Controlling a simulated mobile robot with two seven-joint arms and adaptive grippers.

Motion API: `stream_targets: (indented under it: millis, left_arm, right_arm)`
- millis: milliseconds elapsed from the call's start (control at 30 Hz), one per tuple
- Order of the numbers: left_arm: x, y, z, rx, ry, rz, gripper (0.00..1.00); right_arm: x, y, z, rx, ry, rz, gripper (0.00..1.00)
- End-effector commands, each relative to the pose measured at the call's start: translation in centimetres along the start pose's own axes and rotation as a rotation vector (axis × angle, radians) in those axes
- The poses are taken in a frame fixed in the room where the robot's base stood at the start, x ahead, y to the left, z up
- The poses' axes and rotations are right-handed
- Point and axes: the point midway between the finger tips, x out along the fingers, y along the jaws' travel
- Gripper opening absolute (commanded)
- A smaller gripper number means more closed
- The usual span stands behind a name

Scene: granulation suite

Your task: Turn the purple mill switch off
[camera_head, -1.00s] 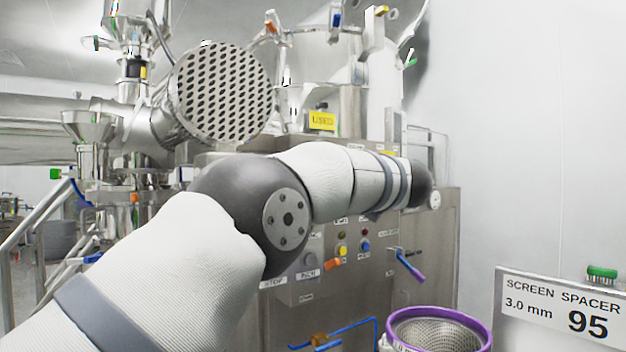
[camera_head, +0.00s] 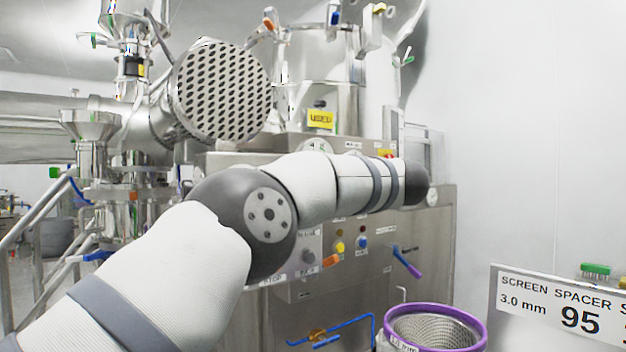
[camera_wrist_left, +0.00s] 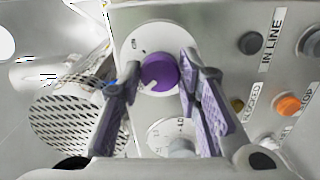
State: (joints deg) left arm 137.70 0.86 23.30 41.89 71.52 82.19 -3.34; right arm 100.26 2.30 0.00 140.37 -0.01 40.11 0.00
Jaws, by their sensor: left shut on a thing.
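The purple switch knob (camera_wrist_left: 158,72) sits on a round pale plate (camera_wrist_left: 133,44) on the steel panel in the left wrist view. My left gripper (camera_wrist_left: 160,64) has one finger on each side of the knob and is shut on it. The knob's exact pointer position is hard to read. In the head view my left arm crosses the machine, and its gripper and the knob are hidden. My right gripper is in neither view.
The control panel's orange button (camera_wrist_left: 287,104) and dark button (camera_wrist_left: 250,43) are right of the knob. In the head view are a purple-tipped lever (camera_head: 408,262), a purple-rimmed basket (camera_head: 393,318) and a sign (camera_head: 560,305).

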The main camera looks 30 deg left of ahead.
Motion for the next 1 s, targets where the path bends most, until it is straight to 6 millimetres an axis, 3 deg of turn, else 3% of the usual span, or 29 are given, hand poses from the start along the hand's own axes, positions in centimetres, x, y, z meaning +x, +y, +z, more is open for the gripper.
stream_targets:
  millis: [733, 767, 833, 1000]
  left_arm:
    - [0.00, 0.10, 0.01, -0.083, -0.002, 0.001, 0.03]
    - [0.00, 0.10, 0.01, -0.083, -0.002, 0.001, 0.33]
    - [0.00, 0.10, 0.01, -0.082, -0.001, 0.001, 0.49]
    - [0.00, 0.07, 0.01, -0.081, -0.001, 0.001, 0.51]
  right_arm:
    - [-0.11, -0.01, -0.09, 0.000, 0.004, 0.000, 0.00]
    - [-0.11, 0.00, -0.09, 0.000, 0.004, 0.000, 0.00]
    - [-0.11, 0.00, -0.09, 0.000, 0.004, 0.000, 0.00]
    - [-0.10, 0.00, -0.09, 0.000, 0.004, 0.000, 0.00]
